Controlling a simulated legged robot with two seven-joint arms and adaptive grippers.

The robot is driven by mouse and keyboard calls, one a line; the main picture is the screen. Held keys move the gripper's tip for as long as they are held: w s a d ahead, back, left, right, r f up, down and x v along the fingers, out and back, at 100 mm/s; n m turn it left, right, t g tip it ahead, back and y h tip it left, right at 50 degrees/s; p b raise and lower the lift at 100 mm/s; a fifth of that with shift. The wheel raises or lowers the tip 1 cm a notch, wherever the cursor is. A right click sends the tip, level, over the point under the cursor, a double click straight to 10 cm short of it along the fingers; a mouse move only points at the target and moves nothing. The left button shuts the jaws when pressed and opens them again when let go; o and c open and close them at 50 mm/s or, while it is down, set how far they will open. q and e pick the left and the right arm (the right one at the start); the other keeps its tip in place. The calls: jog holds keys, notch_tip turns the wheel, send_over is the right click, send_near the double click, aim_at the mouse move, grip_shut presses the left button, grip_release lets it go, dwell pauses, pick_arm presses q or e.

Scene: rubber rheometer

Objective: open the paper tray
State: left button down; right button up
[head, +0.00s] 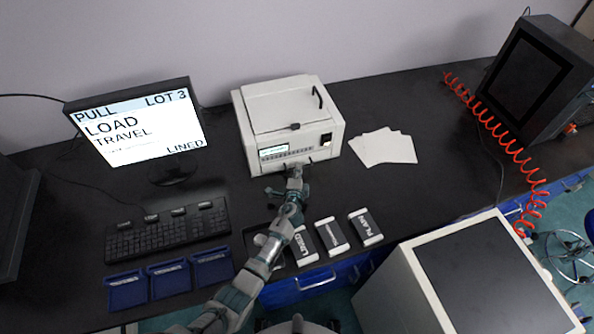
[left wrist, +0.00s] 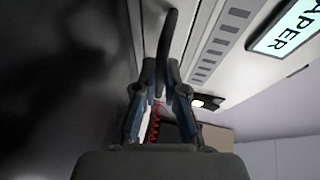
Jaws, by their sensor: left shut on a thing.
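The white printer (head: 256,118) stands on the black bench, with a small lit display and a row of buttons on its front. In the left wrist view, its display (left wrist: 286,28) reads "APER" at the visible end. My left gripper (head: 296,170) is at the printer's lower front. In the left wrist view, my left gripper (left wrist: 161,68) is shut on a dark curved handle (left wrist: 168,40) beside the white front. The paper tray's outline is not clear, and my gripper covers part of the lower front. My right gripper is not in view.
A stack of white sheets (head: 385,147) lies right of the printer. A monitor (head: 140,128) and keyboard (head: 167,233) are to the left. Blue bins (head: 168,279) and several labelled blocks (head: 330,235) line the front edge. A red coiled hose (head: 502,138) hangs at right.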

pick_arm(q)
jog(key=shift+w+a+f, duration=0.1)
jog(key=shift+a+f, duration=0.05)
jog(key=shift+a, duration=0.25)
jog(key=s+d, duration=0.3)
jog(key=shift+p, duration=0.35)
jog(key=s, duration=0.3)
jog(key=s+d, duration=0.1)
jog(key=s, duration=0.2)
jog(key=shift+s+d+p, duration=0.15)
jog(key=shift+p, duration=0.2)
jog(key=shift+s+d, duration=0.15)
jog(key=shift+d, duration=0.2)
jog(key=shift+r, duration=0.2)
jog(key=c, duration=1.4)
grip_release()
jog(key=shift+d, duration=0.1)
jog(key=shift+o, duration=0.8)
jog(key=shift+f, duration=0.1)
jog(key=shift+w+d, duration=0.15)
jog(key=shift+w, duration=0.1)
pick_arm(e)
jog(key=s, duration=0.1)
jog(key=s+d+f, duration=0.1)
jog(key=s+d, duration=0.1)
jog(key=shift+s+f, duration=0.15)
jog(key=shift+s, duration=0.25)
